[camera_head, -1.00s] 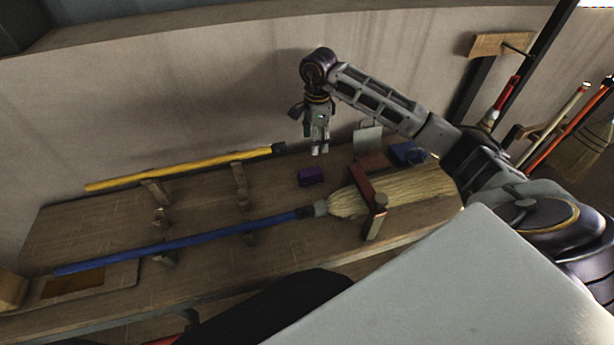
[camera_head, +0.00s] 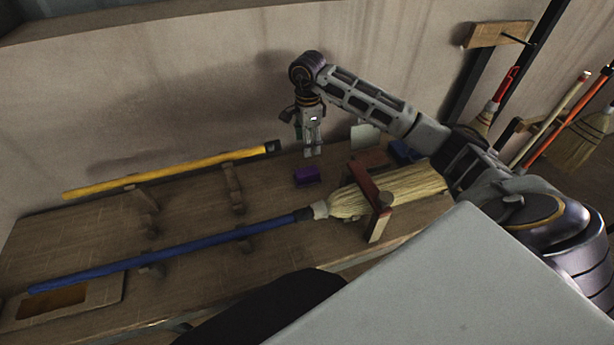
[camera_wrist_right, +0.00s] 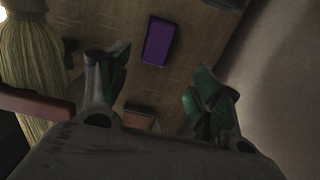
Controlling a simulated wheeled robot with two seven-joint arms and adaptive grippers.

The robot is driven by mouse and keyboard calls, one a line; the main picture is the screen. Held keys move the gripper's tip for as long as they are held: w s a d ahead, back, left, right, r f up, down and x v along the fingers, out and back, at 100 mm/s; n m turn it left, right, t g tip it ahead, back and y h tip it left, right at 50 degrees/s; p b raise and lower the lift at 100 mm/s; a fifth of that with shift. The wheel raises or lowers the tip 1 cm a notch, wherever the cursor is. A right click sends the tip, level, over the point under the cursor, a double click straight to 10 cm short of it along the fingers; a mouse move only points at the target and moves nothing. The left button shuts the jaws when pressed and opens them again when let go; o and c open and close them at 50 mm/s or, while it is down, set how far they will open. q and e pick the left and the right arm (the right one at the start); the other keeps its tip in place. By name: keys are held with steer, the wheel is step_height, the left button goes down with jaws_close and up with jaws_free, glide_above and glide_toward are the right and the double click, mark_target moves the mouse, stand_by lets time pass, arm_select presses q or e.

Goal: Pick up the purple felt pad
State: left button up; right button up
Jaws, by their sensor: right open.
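The purple felt pad (camera_head: 306,175) is a small purple block lying on the wooden bench between the yellow handle and the broom head. In the right wrist view the purple felt pad (camera_wrist_right: 157,42) lies beyond the fingertips, roughly between them and apart from both. My right gripper (camera_head: 313,152) points down above the bench, just behind and slightly right of the pad. In the right wrist view my right gripper (camera_wrist_right: 160,85) is open and empty, its green-lined fingers spread wide. My left gripper is not in view.
A broom with a blue handle (camera_head: 170,249) and straw head (camera_head: 350,200) lies along the bench's front, its head at a red-brown clamp (camera_head: 377,205). A yellow handle (camera_head: 170,172) rests on wooden supports behind. A blue object (camera_head: 404,152) lies right. The wall stands close behind.

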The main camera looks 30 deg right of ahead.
steer(key=f, duration=0.1)
glide_above(307, 171)
step_height(307, 171, down, 7)
steer(key=shift+w+d, duration=0.1)
steer(key=shift+d, duration=0.05)
steer(key=shift+f, duration=0.2)
steer(key=shift+f+p, duration=0.35)
steer(key=shift+f, duration=0.85)
steer(key=shift+a+f+p, duration=0.2)
steer(key=shift+f+p, duration=0.1)
steer(key=shift+f, duration=1.1)
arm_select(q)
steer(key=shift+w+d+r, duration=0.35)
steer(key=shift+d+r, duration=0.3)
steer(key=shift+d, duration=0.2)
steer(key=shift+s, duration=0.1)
